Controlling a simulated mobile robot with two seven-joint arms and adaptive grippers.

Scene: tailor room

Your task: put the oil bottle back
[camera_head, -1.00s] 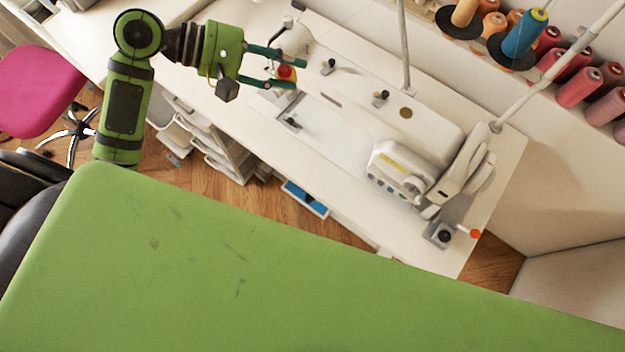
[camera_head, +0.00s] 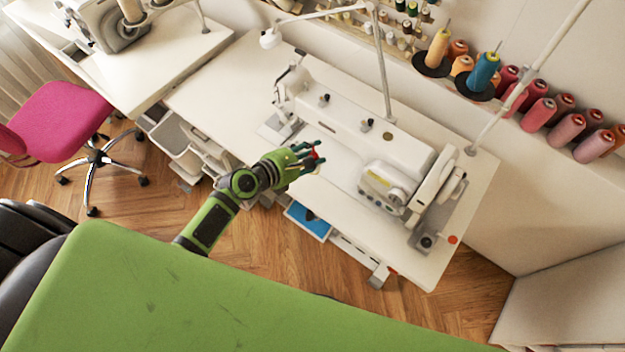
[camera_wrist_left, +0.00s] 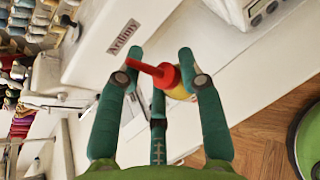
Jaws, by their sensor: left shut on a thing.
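The oil bottle (camera_wrist_left: 177,85) has a red nozzle and cap and a yellowish body, and it lies tilted between my left fingers in the left wrist view. My left gripper (camera_wrist_left: 158,82) is shut on it. In the head view, my left gripper (camera_head: 317,152) is over the front part of the white sewing table (camera_head: 420,262), in front of the sewing machine (camera_head: 350,124). Only a small red bit of the bottle (camera_head: 314,154) shows there between the fingers. The bottle's lower body is mostly hidden in the left wrist view. My right gripper is not in view.
A blue-lined open drawer (camera_head: 308,220) and white bins (camera_head: 178,140) are below the table's front edge. A lamp arm (camera_head: 383,75) and a thread stand pole (camera_head: 520,85) rise at the back. A pink chair (camera_head: 62,120) stands left.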

